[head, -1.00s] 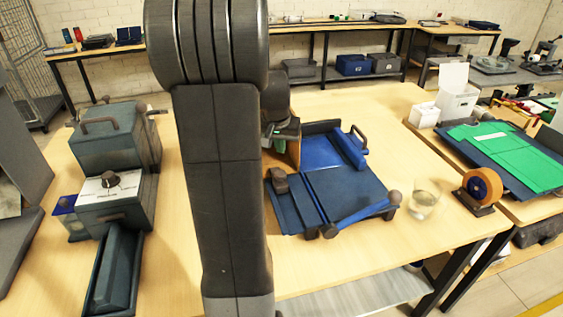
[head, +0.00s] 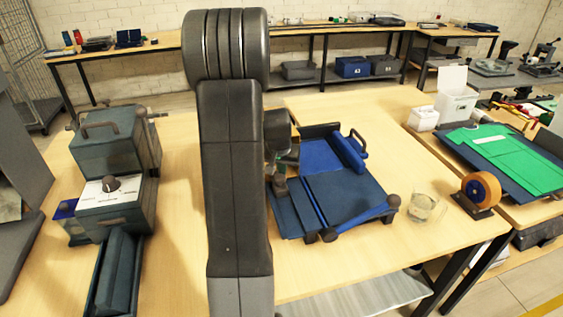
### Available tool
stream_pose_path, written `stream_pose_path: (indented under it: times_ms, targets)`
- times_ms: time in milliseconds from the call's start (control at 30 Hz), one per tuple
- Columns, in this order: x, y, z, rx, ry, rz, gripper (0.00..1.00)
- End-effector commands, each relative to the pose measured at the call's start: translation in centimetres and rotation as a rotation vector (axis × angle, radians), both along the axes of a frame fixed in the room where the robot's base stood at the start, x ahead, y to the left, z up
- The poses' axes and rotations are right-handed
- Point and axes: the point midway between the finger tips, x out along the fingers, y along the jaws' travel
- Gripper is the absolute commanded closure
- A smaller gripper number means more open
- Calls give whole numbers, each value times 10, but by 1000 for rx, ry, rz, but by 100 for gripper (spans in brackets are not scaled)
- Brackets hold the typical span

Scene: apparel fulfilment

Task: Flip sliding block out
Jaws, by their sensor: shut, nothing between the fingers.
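A blue folding board (head: 345,193) with hinged panels lies on the wooden table, just right of my arm. A small dark block (head: 280,185) stands at its left edge, and I cannot tell for sure whether it is the sliding block. A blue padded piece (head: 349,152) with a dark handle (head: 359,141) is at the board's back right. Round dark knobs (head: 393,200) sit at its front corners. My gripper (head: 284,162) is shut and empty by the board's back left, partly hidden behind my arm. Contact with the block cannot be made out.
A grey-green machine (head: 117,150) with a dial stands on the left of the table. A clear cup (head: 424,206) and an orange tape roll (head: 482,189) stand right of the board. A green garment (head: 503,153) lies on the right table. The wood behind the board is clear.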

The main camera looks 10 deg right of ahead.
Motion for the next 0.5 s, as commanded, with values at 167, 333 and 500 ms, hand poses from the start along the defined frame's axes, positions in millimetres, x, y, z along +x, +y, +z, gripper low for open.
stream_pose_path:
  times_ms: [167, 333, 500]
  targets:
    - [1, -1, -3, 0, -1, 0, 100]
    - [1, 0, -3, 0, -1, 0, 100]
    - [-3, -1, -3, 0, -1, 0, 100]
